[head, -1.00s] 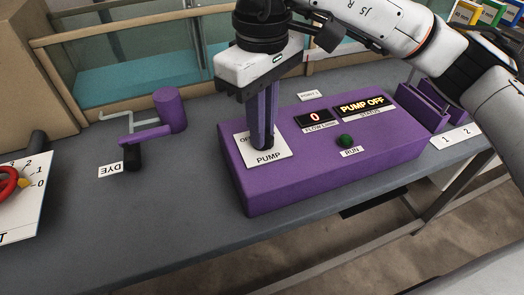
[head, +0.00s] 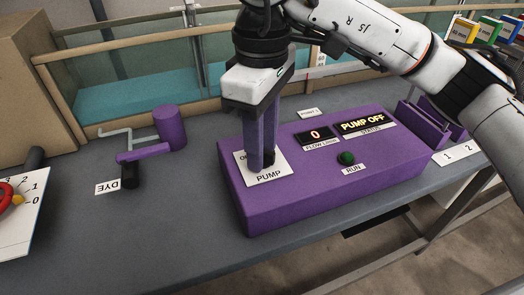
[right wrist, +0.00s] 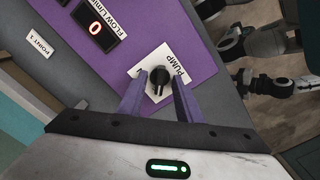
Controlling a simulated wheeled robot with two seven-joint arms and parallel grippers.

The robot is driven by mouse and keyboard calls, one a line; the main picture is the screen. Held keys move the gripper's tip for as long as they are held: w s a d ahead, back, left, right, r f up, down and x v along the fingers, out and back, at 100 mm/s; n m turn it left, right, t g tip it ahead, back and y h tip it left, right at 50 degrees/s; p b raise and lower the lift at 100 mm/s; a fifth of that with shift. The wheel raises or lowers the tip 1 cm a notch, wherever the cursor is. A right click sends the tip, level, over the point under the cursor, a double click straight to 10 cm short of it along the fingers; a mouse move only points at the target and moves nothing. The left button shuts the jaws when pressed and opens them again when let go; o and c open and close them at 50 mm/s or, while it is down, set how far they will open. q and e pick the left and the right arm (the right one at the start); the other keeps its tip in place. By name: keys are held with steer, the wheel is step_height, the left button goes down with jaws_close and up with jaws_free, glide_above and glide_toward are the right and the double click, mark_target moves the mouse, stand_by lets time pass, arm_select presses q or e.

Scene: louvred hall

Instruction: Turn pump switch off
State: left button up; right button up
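The pump switch is a black rotary knob (right wrist: 160,78) on a white plate marked PUMP (right wrist: 150,58); the plate also shows in the head view (head: 280,174). It sits on the left part of a purple box (head: 330,190). My right gripper (head: 261,163) points down over the switch. In the right wrist view its two purple fingers (right wrist: 160,88) stand apart, one on each side of the knob, with small gaps visible. The status display (head: 363,123) reads PUMP OFF, and the RUN lamp (head: 346,158) is dark green. My left gripper is not in view.
The flow display (head: 315,134) reads 0. A purple crank marked DYE (head: 150,152) stands left of the box. A dial panel with a red handle (head: 8,195) is at the far left. A purple slotted holder (head: 425,122) is at the right. Bare grey bench (head: 180,240) lies in front.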

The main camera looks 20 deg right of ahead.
step_height(320, 180, up, 7)
steer(key=p, duration=0.4)
steer(key=shift+f, duration=0.1)
